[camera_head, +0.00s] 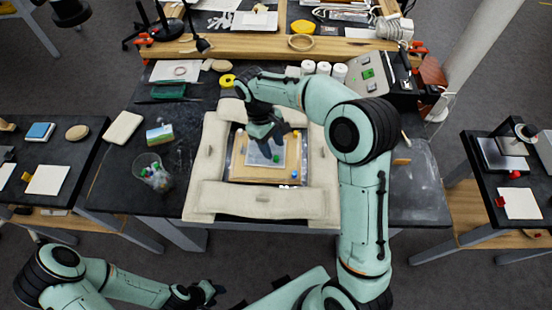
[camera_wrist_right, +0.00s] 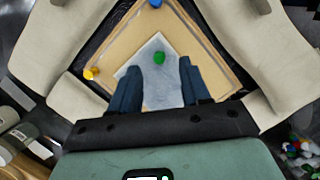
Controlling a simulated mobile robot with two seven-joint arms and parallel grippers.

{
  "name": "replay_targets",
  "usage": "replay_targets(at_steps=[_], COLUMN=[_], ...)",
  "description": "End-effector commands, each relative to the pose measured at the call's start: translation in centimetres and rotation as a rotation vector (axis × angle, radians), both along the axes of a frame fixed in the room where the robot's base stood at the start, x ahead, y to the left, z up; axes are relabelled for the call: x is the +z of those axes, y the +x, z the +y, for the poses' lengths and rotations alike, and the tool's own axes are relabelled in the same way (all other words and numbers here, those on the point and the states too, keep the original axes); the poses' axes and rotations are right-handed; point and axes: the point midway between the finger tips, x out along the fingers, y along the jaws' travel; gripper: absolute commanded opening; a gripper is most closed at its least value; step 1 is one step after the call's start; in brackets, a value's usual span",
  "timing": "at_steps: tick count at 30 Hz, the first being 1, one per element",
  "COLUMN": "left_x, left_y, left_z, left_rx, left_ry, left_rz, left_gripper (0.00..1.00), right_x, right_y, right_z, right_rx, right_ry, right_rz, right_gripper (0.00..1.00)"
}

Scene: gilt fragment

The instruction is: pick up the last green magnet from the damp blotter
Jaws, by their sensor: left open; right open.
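A green magnet (camera_wrist_right: 160,58) lies on the pale grey-white blotter (camera_wrist_right: 140,70), which rests on a tan wooden board (camera_wrist_right: 190,38). In the head view the green magnet (camera_head: 276,158) shows just below my right gripper (camera_head: 270,137), with the blotter (camera_head: 256,160) partly hidden by it. My right gripper (camera_wrist_right: 157,72) is open above the blotter, its dark fingers on either side of the magnet in the picture and nothing between them. My left gripper (camera_head: 210,291) is open and empty in front of the table, low in the head view.
Cream padded cushions (camera_head: 262,204) frame the board on several sides. A blue magnet (camera_wrist_right: 155,3) and a yellow one (camera_wrist_right: 91,74) sit near the board's edges. A clear jar (camera_head: 153,172) of coloured pieces stands left. White rolls (camera_head: 323,68) stand behind my right arm.

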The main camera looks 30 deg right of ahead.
Motion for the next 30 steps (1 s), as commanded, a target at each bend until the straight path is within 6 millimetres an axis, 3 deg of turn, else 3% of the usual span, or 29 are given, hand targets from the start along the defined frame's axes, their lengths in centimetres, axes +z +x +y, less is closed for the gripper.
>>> replay_targets(at_steps=[9, 17, 18, 22, 30], left_x=[-0.4, -0.4, -0.4, -0.4, -0.4], left_y=[-0.3, -0.3, -0.3, -0.3, -0.3], left_z=[0.0, 0.0, 0.0, 0.0, 0.0], left_rx=[0.0, 0.0, 0.0, 0.0, 0.0], left_ry=[0.0, 0.0, 0.0, 0.0, 0.0], left_rz=[0.003, 0.003, 0.003, 0.003, 0.003], left_gripper=[0.43, 0.43, 0.43, 0.43, 0.43], right_x=[-4.3, -4.6, -4.6, -4.6, -4.6], right_y=[-0.7, -0.8, -0.8, -0.7, -0.7], right_z=[-0.5, -0.5, -0.5, -0.5, -0.5], right_rx=[0.0, 0.0, 0.0, 0.0, 0.0], right_ry=[0.0, 0.0, 0.0, 0.0, 0.0], right_rz=[0.002, 0.001, 0.001, 0.001, 0.001], right_gripper=[0.47, 0.47, 0.43, 0.01, 0.0])
